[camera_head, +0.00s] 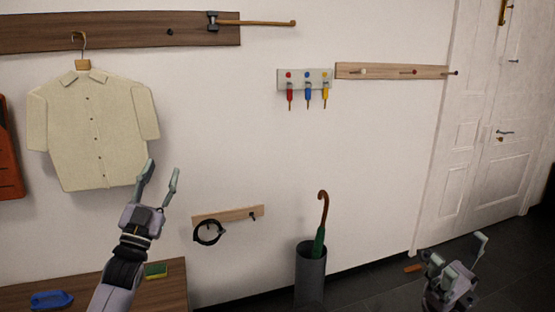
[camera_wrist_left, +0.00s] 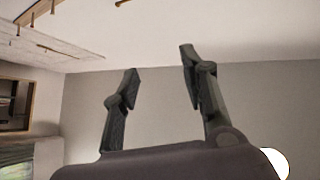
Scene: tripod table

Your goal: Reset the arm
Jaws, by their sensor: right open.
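My left gripper (camera_head: 162,176) is raised in front of the wall in the head view, to the lower right of a hanging cream shirt. Its two fingers are spread, with nothing between them. In the left wrist view the same gripper (camera_wrist_left: 160,72) shows its fingers apart and empty, with wall and ceiling behind. My right gripper (camera_head: 462,250) is at the lower right of the head view, low over the dark floor. Its fingers are apart, and I see nothing held in it.
The cream shirt (camera_head: 97,130) hangs from a dark wood rail (camera_head: 120,33). A small rack (camera_head: 228,214) holds a black loop (camera_head: 208,233). A grey bin (camera_head: 310,272) holds an umbrella (camera_head: 320,240). A bench (camera_head: 175,284) bears a sponge (camera_head: 156,270) and a blue object (camera_head: 52,300). A door (camera_head: 490,130) stands right.

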